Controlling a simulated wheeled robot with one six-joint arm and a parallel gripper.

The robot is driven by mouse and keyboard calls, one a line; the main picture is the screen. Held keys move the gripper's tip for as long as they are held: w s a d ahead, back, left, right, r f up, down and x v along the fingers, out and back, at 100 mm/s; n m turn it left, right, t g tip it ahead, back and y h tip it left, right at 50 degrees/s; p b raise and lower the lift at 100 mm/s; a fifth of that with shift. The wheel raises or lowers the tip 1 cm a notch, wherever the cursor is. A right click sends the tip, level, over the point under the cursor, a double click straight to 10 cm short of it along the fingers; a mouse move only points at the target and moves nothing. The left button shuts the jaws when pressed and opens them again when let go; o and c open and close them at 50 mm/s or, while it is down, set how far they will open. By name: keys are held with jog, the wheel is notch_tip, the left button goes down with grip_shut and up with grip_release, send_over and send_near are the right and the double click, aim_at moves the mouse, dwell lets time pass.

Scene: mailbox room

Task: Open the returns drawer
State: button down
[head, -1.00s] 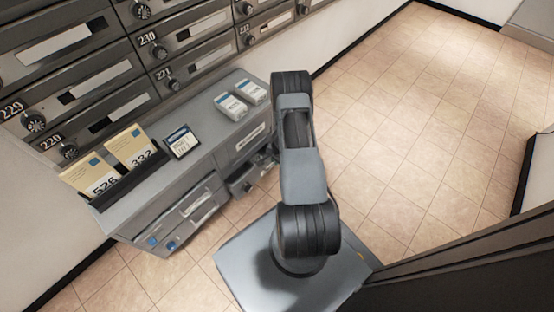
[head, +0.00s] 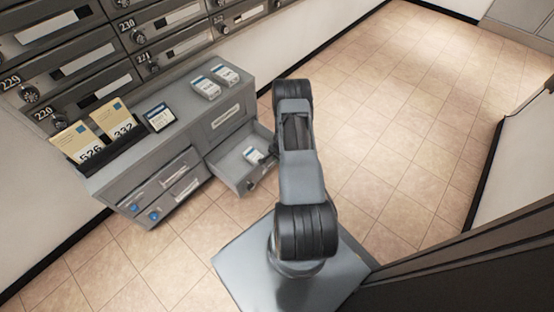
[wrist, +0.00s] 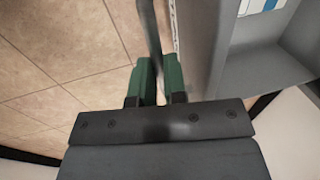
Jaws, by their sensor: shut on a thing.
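The lower right drawer (head: 228,172) of the grey cabinet (head: 205,115) is pulled out in the head view, and a small white-and-blue packet (head: 253,155) lies inside. I cannot read whether it is marked returns. In the wrist view, my gripper (wrist: 159,80) has its green fingers shut on a dark handle bar (wrist: 150,35) in front of the grey drawer front (wrist: 205,50). The drawer's inside (wrist: 270,70) shows to the right of that front. In the head view, my arm hides most of the gripper and the handle.
The cabinet top holds a rack of yellow envelopes (head: 112,118), a small dark-framed card (head: 159,117) and two white boxes (head: 206,87). Numbered mailboxes (head: 75,62) line the wall behind. Tiled floor (head: 400,130) is clear to the right. A dark panel edge (head: 480,260) stands near right.

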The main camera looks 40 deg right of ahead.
jog(key=shift+s, duration=0.15)
jog(key=c, duration=1.2)
grip_release()
jog(key=shift+o, duration=0.2)
notch_tip(320, 180, up, 14)
jog(key=s+p, duration=0.2)
jog(key=p, duration=0.3)
jog(key=shift+s+d+f, duration=0.2)
jog(key=shift+s+d, duration=0.05)
